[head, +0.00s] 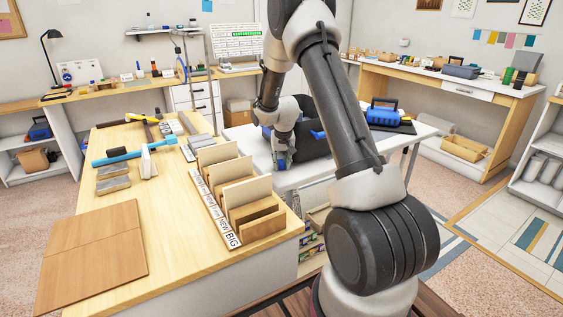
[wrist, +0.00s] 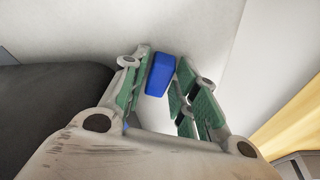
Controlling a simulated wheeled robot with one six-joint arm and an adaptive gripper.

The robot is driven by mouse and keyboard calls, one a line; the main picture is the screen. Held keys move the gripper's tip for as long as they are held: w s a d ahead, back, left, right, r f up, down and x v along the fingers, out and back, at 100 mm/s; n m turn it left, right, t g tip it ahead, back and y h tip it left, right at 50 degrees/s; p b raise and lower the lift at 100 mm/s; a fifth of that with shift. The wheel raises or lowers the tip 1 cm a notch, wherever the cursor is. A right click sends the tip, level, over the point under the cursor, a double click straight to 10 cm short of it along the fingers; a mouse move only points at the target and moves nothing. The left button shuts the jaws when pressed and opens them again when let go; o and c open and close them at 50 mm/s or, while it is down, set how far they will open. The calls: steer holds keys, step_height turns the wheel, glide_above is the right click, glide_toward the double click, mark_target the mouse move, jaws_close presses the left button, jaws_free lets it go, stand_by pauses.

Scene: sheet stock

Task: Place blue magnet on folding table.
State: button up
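The blue magnet (wrist: 160,75) is a small blue block between the tips of my gripper (wrist: 163,72) in the wrist view. The pads are green and lie close on either side of it; I cannot tell whether both press on it. The white folding table (wrist: 215,45) is the pale surface behind it. In the head view my gripper (head: 283,158) points down over the near left part of the folding table (head: 307,173). A bit of blue shows at its tips. I cannot tell whether the magnet touches the tabletop.
A black bulky object (wrist: 45,105) lies close on the left in the wrist view. A wooden bench with a card rack (head: 237,207) is at the left. My arm hides part of the table.

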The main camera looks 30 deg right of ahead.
steer(key=shift+o, duration=0.3)
steer(key=shift+r, duration=0.3)
steer(key=v, duration=1.2)
steer(key=s+a+r+n, duration=0.1)
steer(key=s+a+r, duration=0.1)
steer(key=s+r, duration=0.5)
steer(key=s+a+r+n, duration=0.1)
steer(key=s+a+r, duration=0.2)
steer(key=s+r, duration=0.45)
steer(key=s+a+r+n, duration=0.1)
steer(key=s+a, duration=0.1)
steer(key=s, duration=0.9)
steer(key=s+a+r+n+t+y, duration=0.1)
steer(key=s+a, duration=0.1)
steer(key=s, duration=0.9)
